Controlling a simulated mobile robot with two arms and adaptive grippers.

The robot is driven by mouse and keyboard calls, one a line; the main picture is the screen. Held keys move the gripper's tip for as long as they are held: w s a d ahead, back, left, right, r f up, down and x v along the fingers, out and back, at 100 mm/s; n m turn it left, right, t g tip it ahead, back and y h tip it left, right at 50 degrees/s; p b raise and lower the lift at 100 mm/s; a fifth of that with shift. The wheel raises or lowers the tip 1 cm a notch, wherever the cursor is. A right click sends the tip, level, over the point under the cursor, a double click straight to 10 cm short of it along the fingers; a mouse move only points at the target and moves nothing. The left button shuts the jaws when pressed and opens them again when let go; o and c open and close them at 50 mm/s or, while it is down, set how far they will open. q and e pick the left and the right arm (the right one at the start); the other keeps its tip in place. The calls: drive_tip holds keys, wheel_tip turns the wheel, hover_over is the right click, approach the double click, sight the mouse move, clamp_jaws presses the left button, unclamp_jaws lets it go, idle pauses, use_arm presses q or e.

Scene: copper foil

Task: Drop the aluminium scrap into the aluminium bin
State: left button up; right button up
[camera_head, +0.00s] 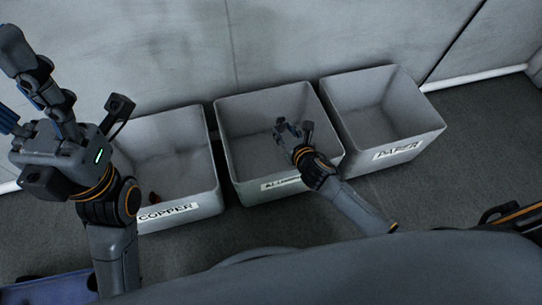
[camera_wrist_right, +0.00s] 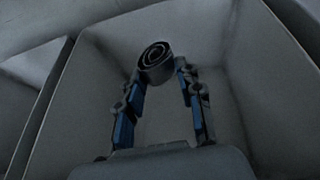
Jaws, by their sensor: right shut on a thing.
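The aluminium scrap (camera_wrist_right: 155,57) is a grey spiral roll, seen in the right wrist view between my right fingertips. My right gripper (camera_head: 281,129) is shut on it and holds it over the inside of the middle bin; it also shows in the right wrist view (camera_wrist_right: 158,74). This middle bin (camera_head: 236,158) is grey and open-topped, and its label is partly hidden by my right wrist; the letters "AL" show. My left gripper (camera_head: 22,88) is raised at the left, its fingers spread apart and nothing seen between them.
The bin labelled PAPER (camera_head: 425,128) stands to the right and looks empty. A grey wall (camera_head: 160,50) rises behind the bins.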

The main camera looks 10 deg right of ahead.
idle(0.3)
drive_tip(key=o, duration=0.9)
drive_tip(key=v, duration=1.2)
